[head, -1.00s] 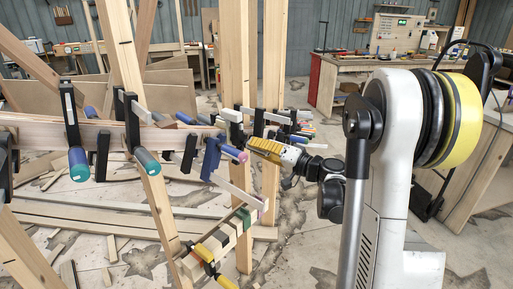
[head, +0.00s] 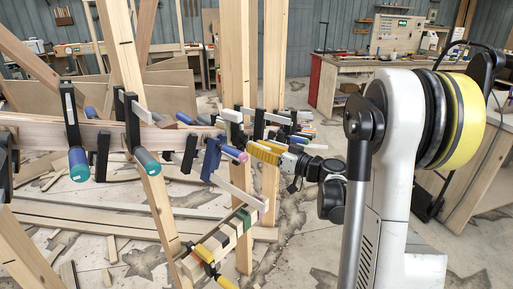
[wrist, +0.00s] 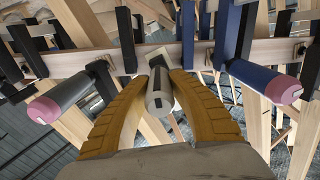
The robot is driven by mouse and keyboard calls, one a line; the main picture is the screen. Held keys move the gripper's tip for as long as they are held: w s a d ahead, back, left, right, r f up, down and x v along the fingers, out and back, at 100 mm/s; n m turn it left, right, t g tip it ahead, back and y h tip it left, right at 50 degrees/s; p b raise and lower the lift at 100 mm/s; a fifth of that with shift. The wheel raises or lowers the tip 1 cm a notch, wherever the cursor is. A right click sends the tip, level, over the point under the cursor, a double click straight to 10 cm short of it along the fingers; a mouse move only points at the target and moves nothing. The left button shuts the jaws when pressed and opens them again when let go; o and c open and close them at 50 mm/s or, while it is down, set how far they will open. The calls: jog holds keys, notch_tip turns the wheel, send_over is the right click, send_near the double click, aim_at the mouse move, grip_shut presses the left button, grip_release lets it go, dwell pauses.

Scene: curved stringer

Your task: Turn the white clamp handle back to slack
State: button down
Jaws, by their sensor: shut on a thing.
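The white clamp handle (wrist: 158,98) lies between the two yellow fingers of my gripper (wrist: 160,78) in the wrist view. The fingers are shut on it, one on each side, and its end points toward the camera. In the head view my gripper (head: 266,151) reaches left into the row of clamps on the curved wooden stringer (head: 95,133). I cannot make out the held handle there.
A blue clamp with a purple-tipped handle (head: 233,154) is close left of my gripper. In the wrist view, pink-ended handles stand on the left (wrist: 58,101) and right (wrist: 268,84). Wooden posts (head: 271,100) rise close by. Several more clamps line the stringer.

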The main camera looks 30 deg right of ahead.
dwell(0.3)
jog(key=c, duration=1.2)
grip_release()
jog(key=v, duration=1.2)
jog(key=shift+d, duration=0.1)
jog(key=v, duration=0.4)
